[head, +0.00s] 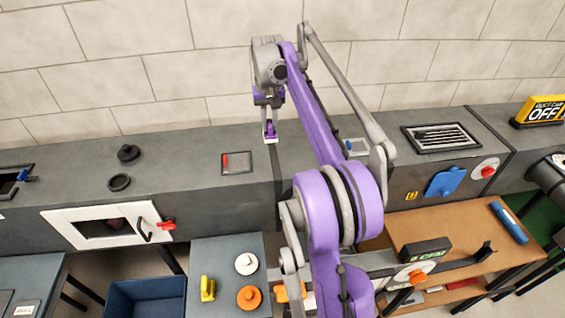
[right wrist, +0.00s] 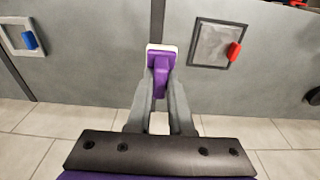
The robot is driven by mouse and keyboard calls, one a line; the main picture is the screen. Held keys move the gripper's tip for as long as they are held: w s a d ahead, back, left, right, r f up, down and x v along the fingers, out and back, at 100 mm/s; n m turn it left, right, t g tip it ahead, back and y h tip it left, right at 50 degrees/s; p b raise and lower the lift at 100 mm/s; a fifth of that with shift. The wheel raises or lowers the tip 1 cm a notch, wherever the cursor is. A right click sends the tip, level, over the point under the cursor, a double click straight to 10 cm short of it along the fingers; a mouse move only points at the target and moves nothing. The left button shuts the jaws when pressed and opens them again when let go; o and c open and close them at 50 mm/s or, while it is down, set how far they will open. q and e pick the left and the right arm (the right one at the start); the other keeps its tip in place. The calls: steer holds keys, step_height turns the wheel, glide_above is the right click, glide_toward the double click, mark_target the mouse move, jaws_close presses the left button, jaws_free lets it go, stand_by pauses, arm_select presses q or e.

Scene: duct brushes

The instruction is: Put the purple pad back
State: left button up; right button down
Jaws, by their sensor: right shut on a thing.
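My right gripper (head: 269,126) is shut on the purple pad (head: 270,131), which has a white base along its lower edge. The right wrist view shows the purple pad (right wrist: 160,68) between the two grey fingers of the right gripper (right wrist: 161,82). The pad is over the back part of the grey duct (head: 190,195), in line with a dark seam strip (right wrist: 157,15). I cannot tell whether its white base touches the duct. My left gripper is not in view.
A panel with a red handle (head: 237,162) and a panel with a blue handle (right wrist: 29,40) flank the pad. Black round caps (head: 128,153) stand farther left on the duct. A blue bin (head: 145,297) and a small table with yellow, white and orange pieces (head: 225,250) are in front.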

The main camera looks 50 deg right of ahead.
steer(key=s+d+r+b, duration=0.1)
steer(key=s+d+b, duration=0.1)
steer(key=s+d, duration=0.3)
steer(key=f, duration=0.5)
steer(key=shift+s+a, duration=0.25)
steer(key=shift+s, duration=0.05)
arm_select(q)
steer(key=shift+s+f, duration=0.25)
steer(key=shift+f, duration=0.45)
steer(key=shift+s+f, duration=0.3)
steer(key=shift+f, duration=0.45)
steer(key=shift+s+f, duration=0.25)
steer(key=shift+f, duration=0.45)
arm_select(e)
steer(key=shift+f, duration=2.15)
steer(key=shift+f+b, duration=0.2)
steer(key=shift+b, duration=0.1)
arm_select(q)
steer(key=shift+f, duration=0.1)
arm_select(e)
steer(key=c, duration=0.8)
jaws_free()
steer(key=shift+r, duration=0.15)
